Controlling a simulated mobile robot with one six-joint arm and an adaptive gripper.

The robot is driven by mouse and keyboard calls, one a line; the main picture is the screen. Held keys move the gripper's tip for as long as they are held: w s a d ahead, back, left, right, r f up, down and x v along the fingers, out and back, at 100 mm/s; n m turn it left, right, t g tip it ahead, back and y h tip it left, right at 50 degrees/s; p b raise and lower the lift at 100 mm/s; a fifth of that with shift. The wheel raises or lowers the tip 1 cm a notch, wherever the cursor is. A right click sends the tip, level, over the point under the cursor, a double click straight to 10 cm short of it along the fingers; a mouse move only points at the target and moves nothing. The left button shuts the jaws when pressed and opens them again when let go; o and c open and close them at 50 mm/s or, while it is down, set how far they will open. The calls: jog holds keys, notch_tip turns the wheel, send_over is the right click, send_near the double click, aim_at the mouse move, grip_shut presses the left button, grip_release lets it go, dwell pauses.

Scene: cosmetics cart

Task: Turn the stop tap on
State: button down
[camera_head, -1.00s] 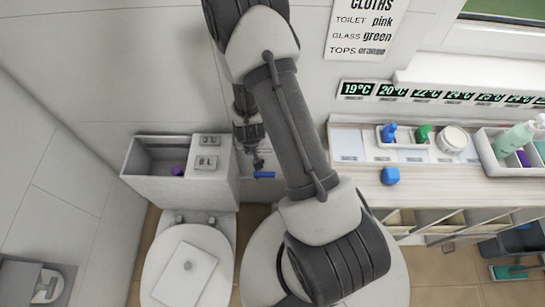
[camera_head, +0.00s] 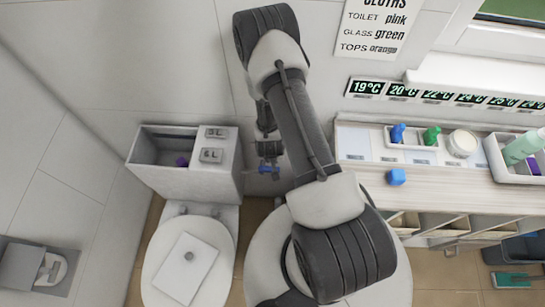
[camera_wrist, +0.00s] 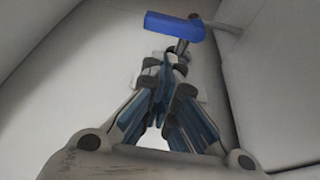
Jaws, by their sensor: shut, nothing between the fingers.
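The stop tap's blue lever handle (camera_wrist: 175,26) shows at the top of the wrist view, lying nearly crosswise, with a metal stem below its right part. A thin grey pipe runs off to its right.
The open-topped cistern (camera_head: 190,183) and toilet (camera_head: 152,248) stand at left, close to my gripper. The wall is behind.

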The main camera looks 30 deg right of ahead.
aim_at(269, 169)
jog(key=b+x, duration=0.2)
jog(key=x, duration=0.6)
jog(key=shift+s+a+m, duration=0.1)
jog(key=shift+s+m, duration=0.3)
jog(key=shift+m, duration=0.3)
jog(key=m, duration=0.1)
jog(key=s+m+g, duration=0.1)
jog(key=m, duration=0.1)
jog(key=s+m+h, duration=0.1)
jog(key=shift+a+m+g, duration=0.3)
jog(key=shift+s+a+m+g+h+p, duration=0.1)
jog(key=shift+s+a+m+g+p, duration=0.15)
jog(key=shift+s+a+m, duration=0.35)
jog(key=shift+s+a+m+g+h+p, duration=0.1)
jog(key=shift+s+a+m+g, duration=0.2)
jog(key=shift+a+m, duration=0.65)
jog(key=shift+s+a+m+g+h+p, duration=0.1)
jog(key=shift+s+a+m+g+p, duration=0.1)
jog(key=shift+s+a+m, duration=0.5)
jog(key=shift+w+a, duration=0.15)
jog(key=shift+a, duration=0.05)
